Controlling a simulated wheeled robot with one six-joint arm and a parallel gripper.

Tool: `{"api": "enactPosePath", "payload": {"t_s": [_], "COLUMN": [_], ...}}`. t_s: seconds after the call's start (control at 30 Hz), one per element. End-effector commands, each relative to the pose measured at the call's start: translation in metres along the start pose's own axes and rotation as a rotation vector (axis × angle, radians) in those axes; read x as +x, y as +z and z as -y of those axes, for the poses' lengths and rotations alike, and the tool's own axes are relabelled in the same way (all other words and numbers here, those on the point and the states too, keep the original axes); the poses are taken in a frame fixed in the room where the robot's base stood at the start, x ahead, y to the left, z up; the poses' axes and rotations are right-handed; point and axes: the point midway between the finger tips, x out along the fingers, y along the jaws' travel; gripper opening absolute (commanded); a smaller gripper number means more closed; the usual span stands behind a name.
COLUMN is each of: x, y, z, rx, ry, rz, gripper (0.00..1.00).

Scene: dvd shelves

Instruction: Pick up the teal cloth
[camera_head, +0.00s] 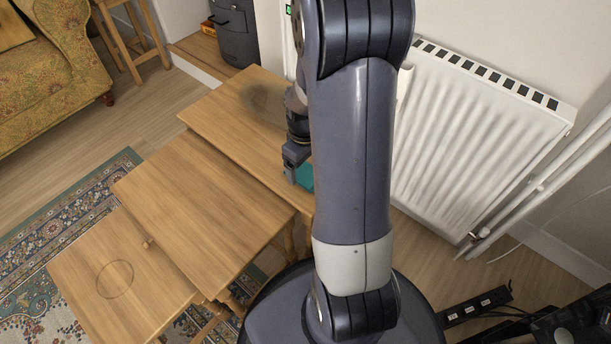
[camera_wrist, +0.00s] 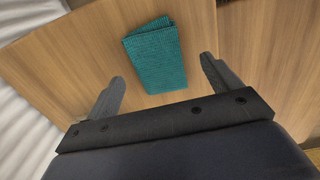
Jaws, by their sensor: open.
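The teal cloth (camera_wrist: 155,57) lies folded on the wooden table top in the wrist view. In the head view only a small part of the teal cloth (camera_head: 305,177) shows, as my arm hides the rest. My gripper (camera_wrist: 160,88) is open and empty, its two fingers apart. In the wrist view the cloth lies ahead of the fingertips, its near end between their lines. In the head view my gripper (camera_head: 292,170) is over the table beside the cloth. Its exact height above the table is hard to tell.
The cloth's table (camera_head: 225,115) is the tallest of nested wooden tables, with lower tops (camera_head: 195,195) (camera_head: 120,275) to its left. A white radiator (camera_head: 475,140) stands right of it. A patterned sofa (camera_head: 50,65) is at the upper left. The table tops look mostly clear.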

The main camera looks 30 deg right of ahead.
Motion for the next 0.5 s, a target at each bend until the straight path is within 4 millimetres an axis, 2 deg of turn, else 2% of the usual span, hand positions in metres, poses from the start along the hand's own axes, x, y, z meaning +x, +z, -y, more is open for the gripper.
{"api": "enactPosePath", "payload": {"t_s": [0.03, 0.17, 0.4, 0.5], "x": [0.013, 0.030, 0.031, 0.031], "y": [-0.001, -0.001, -0.002, -0.002], "z": [-0.002, -0.002, -0.002, -0.002], "rx": [0.001, 0.000, 0.000, 0.000], "ry": [-0.001, -0.001, 0.001, 0.001], "rz": [0.001, 0.002, -0.001, -0.001], "gripper": [0.85, 0.85, 0.85, 0.78]}}
